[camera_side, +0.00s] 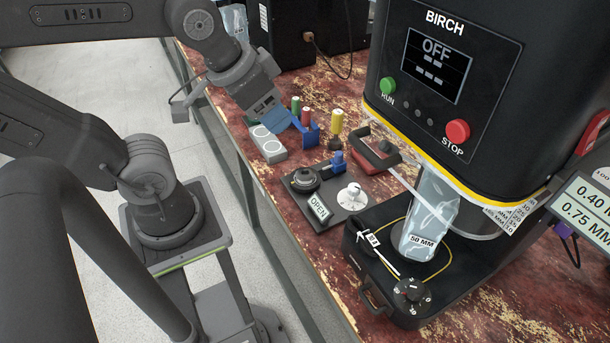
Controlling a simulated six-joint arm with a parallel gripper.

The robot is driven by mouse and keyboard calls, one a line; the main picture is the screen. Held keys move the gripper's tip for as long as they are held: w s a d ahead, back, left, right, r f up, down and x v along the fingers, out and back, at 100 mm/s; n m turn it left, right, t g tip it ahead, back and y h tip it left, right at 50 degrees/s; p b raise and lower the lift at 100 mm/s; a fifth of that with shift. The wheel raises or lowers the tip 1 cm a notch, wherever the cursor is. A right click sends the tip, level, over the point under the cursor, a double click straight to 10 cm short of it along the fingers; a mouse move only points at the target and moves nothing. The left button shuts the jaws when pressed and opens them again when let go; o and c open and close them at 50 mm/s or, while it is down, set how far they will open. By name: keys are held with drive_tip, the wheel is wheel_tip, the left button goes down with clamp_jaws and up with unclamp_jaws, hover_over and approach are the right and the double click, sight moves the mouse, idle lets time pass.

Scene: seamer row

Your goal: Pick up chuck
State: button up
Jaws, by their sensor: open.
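My gripper (291,127), with blue fingers, hangs open over the bench at the upper middle of the side view. It seems empty, above or beside small tools. I cannot tell for sure which part is the chuck. Candidates are a black round part (305,179) on a dark plate with an OPEN label (318,206), and a silver-white round part (352,195) on the same plate. Both lie below and to the right of my gripper, apart from it. A yellow-topped tool with a dark base (337,122) stands right of my gripper.
A grey block (268,144) lies just below my gripper. Red (295,104) and green (305,117) cylinders stand close to it. The bench's front edge runs at left.

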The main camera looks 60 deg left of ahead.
drive_tip(key=o, duration=0.7)
drive_tip(key=shift+c, duration=0.2)
drive_tip(key=n+g, duration=0.6)
drive_tip(key=n, duration=1.2)
hover_over(306, 172)
wheel_tip(306, 172, down, 21)
drive_tip(key=f, duration=0.8)
drive_tip(key=shift+s+d, duration=0.3)
drive_tip(key=shift+s, duration=0.1)
drive_tip(key=shift+d+f, duration=0.15)
drive_tip(key=shift+f, duration=1.2)
drive_tip(key=shift+d+f, duration=0.15)
drive_tip(key=shift+f, duration=1.15)
